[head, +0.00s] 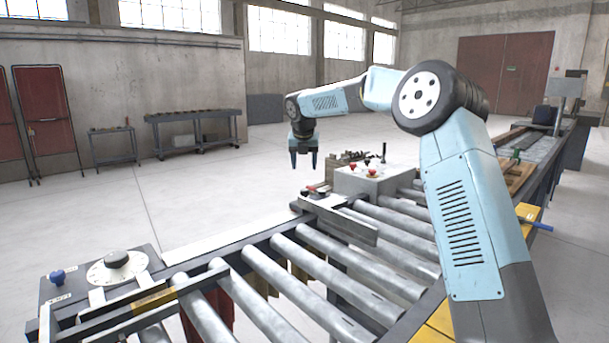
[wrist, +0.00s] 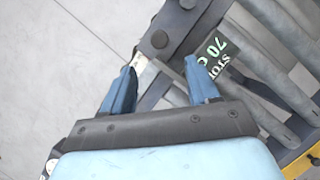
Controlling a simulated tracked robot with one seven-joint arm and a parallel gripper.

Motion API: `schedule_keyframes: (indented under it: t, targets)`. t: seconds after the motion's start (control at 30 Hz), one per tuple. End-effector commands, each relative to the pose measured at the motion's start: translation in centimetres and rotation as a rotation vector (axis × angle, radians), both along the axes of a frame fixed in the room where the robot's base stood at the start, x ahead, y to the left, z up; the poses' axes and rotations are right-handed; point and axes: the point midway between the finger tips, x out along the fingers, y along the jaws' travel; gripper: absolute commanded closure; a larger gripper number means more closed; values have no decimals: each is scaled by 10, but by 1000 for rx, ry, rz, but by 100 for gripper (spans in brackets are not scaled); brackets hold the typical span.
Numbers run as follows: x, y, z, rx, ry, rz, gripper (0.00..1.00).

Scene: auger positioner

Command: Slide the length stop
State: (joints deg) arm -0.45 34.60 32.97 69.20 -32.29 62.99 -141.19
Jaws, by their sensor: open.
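The length stop appears to be the grey plate (head: 345,222) set across the rollers, with a dark carriage and small red parts (head: 317,190) at its far end. My gripper (head: 303,168) points down above and beyond that carriage, apart from it in the head view. In the wrist view my gripper (wrist: 160,66) is open with nothing held between its two blue fingers. A dark bracket with round black knobs (wrist: 160,39) and a label reading "STOP 70" (wrist: 220,48) lie just past the fingertips. I cannot tell the height gap.
The roller conveyor (head: 310,270) fills the foreground. A dial box (head: 115,265) with a blue knob stands at the left. A grey box with red buttons (head: 371,181) stands behind the plate. The floor at left is clear, with trolleys (head: 195,125) by the wall.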

Motion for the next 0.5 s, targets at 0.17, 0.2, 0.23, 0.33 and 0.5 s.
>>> schedule_keyframes:
  t: [0.17, 0.2, 0.23, 0.33, 0.5]
  targets:
    - [-6, 0, 14, 1, 0, -1, 40]
    - [-6, 0, 16, 1, 0, -1, 40]
    - [-7, 0, 16, 1, 0, -1, 40]
    - [-7, 0, 17, 1, 1, -1, 40]
    - [-7, 0, 17, 1, 1, -1, 40]
